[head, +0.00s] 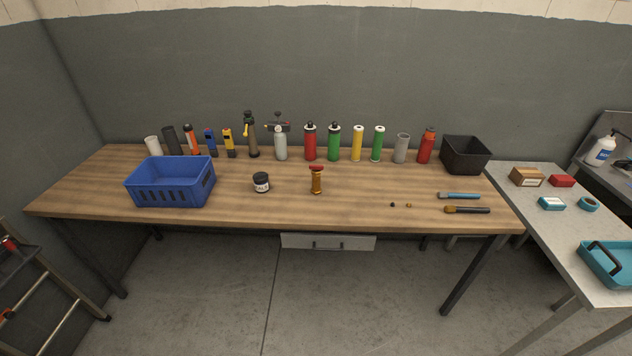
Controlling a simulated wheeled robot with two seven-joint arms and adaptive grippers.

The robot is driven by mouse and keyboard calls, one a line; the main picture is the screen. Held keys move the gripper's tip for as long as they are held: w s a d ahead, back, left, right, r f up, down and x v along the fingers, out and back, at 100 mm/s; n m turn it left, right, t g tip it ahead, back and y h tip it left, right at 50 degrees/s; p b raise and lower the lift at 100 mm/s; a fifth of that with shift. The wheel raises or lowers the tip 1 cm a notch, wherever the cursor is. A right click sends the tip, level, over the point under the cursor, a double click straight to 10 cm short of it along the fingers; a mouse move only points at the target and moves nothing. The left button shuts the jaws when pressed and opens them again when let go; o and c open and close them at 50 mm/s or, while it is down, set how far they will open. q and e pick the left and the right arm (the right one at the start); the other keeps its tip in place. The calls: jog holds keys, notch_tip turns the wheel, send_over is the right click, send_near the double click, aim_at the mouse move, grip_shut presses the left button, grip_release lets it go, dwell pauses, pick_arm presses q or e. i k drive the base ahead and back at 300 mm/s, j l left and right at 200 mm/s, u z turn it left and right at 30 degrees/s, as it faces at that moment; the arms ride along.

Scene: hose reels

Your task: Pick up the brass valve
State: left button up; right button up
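The brass valve (316,182), a small brass-orange upright piece with a red top, stands near the middle of the wooden workbench (240,211). It stands apart from the things around it, and nothing covers it. Neither of my grippers shows in the head view.
A black-lidded jar (261,183) stands left of the valve, and a blue crate (172,184) farther left. Several cans and bottles line the back. Two brushes (460,196) and a black bin (465,155) are at right. The bench around the valve is clear.

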aim_at(316, 188)
jog(key=i+l+u, duration=0.2)
jog(key=i+l, duration=0.15)
jog(key=l, duration=0.25)
jog(key=i+l+u, duration=0.15)
jog(key=l, duration=0.2)
jog(key=i+l+u, duration=0.1)
jog(key=l, duration=0.25)
jog(key=i+l+u, duration=0.1)
jog(key=l, duration=0.25)
jog(key=i+l+u, duration=0.1)
jog(key=i+l, duration=0.15)
jog(key=l, duration=0.1)
